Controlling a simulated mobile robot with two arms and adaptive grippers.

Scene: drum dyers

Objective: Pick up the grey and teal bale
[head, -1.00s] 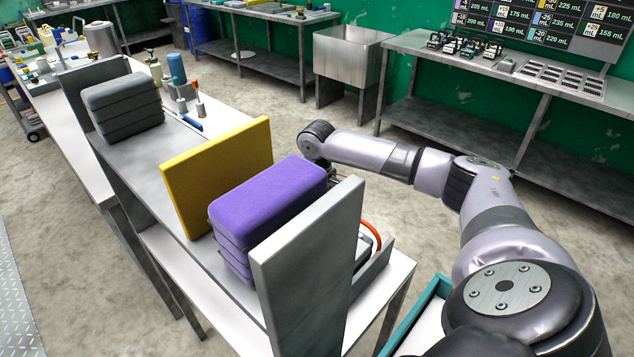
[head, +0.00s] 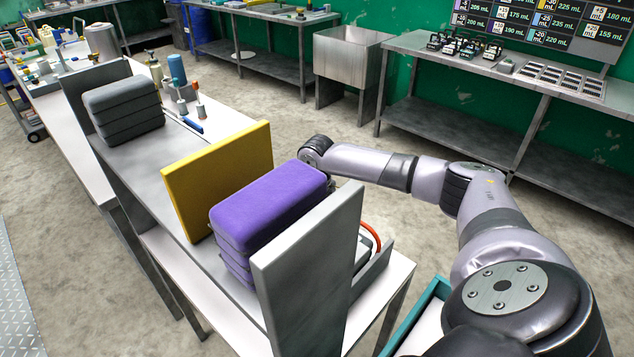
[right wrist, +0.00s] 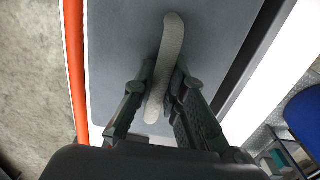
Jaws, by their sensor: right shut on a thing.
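My right gripper (right wrist: 165,80) is shut on a pale, strap-like handle (right wrist: 173,35) that stands out from a flat grey surface (right wrist: 120,55) in the right wrist view. No teal shows on that surface, so I cannot tell whether it is the grey and teal bale. In the head view my right arm reaches in from the right, and its gripper is hidden behind the purple stack and the grey upright panel. A stack of dark grey bales (head: 122,105) stands at the far left of the bench, with no teal visible on it. My left gripper is out of view.
A purple stack (head: 268,205) stands between a yellow divider (head: 215,180) and a grey upright panel (head: 310,255). An orange-red tube (head: 371,236) lies right of the panel. The floor (head: 285,110) beyond is clear.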

